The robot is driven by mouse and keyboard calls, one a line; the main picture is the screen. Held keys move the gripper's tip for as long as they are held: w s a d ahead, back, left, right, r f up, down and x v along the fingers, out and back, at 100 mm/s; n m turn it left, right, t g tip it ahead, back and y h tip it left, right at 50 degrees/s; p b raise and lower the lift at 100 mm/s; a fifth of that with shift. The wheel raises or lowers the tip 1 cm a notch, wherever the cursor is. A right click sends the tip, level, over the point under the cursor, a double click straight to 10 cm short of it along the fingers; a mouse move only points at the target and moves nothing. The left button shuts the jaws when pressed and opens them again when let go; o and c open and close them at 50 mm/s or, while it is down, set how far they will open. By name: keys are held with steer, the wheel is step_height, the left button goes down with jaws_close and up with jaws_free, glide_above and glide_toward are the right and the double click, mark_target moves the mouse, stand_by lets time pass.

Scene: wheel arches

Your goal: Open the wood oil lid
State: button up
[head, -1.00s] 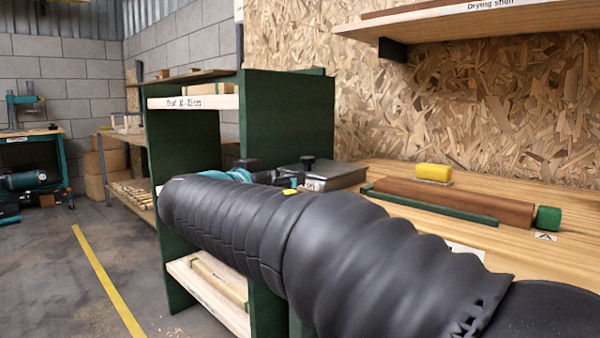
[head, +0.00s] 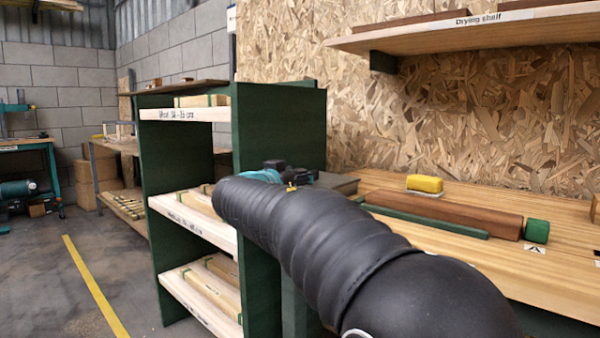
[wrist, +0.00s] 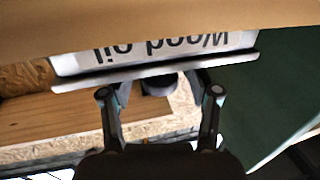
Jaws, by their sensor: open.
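In the wrist view the wood oil container shows upside down, with a white "Wood oil" label (wrist: 160,52) and a thin grey lid edge (wrist: 150,75). A dark round knob (wrist: 158,86) shows just past that edge, partly hidden. My gripper (wrist: 160,92) is open, its fingers to either side of the knob in the picture; I cannot tell whether they touch it. In the head view a piece of the grey lid (head: 338,183) shows on the bench; my arm hides most of it. Teal and black parts of my wrist (head: 270,174) are beside it.
A green rack (head: 280,140) with timber shelves stands just left of the bench (head: 480,215). On the bench are a dark red-brown board (head: 440,205), a green strip (head: 420,214) and a yellow sponge (head: 425,184). A drying shelf (head: 470,30) overhangs at the right.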

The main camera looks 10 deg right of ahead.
steer(key=shift+w+d, duration=0.3)
steer(key=shift+w, duration=0.05)
jaws_close()
steer(key=shift+r, duration=0.15)
